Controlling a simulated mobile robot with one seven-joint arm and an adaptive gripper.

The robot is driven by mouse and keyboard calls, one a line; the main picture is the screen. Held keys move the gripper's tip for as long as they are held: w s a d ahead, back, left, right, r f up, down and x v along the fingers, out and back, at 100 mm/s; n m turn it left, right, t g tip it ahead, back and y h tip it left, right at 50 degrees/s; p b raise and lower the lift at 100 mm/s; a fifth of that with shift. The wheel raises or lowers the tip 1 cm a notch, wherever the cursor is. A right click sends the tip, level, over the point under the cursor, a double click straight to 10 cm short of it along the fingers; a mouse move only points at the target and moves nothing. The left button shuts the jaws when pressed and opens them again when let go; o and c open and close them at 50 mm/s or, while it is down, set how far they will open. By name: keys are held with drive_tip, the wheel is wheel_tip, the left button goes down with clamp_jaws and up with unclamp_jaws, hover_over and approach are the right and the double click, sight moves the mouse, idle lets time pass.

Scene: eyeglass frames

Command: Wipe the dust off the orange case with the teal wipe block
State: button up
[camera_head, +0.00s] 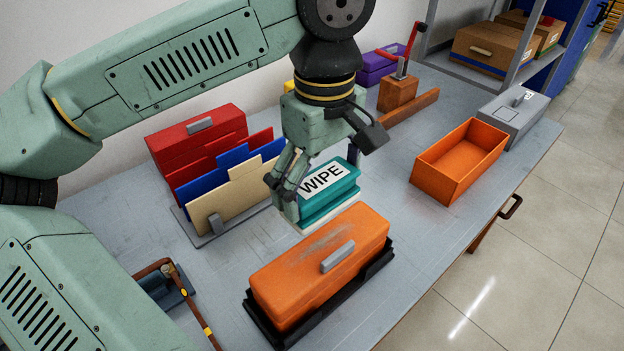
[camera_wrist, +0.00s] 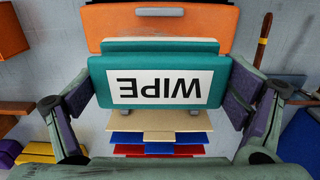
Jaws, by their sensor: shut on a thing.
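The orange case (camera_head: 308,275) lies closed in a black tray (camera_head: 375,272) at the front of the table, with a grey handle and a grey dusty smear on its lid. The teal wipe block (camera_head: 342,188), labelled WIPE, has a pale pad underneath. My gripper (camera_head: 305,185) is shut on the block and holds it just behind the case, apparently above the table. In the wrist view, the block (camera_wrist: 160,104) sits between both fingers, and part of the orange case (camera_wrist: 160,30) shows beyond it. Whether the pad touches the case is hidden.
An open orange bin (camera_head: 445,175) and a grey box (camera_head: 515,105) stand at the right. A file rack with red, blue and tan folders (camera_head: 235,195) stands left of my gripper. A wooden block with a red lever (camera_head: 398,90) is behind. Table between case and bin is clear.

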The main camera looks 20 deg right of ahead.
sight(322, 209)
drive_tip(key=shift+d+f+b, duration=0.1)
drive_tip(key=shift+f+b, duration=1.65)
drive_tip(key=shift+f, duration=0.75)
drive_tip(key=shift+f+b, duration=0.3)
drive_tip(key=shift+b, duration=0.05)
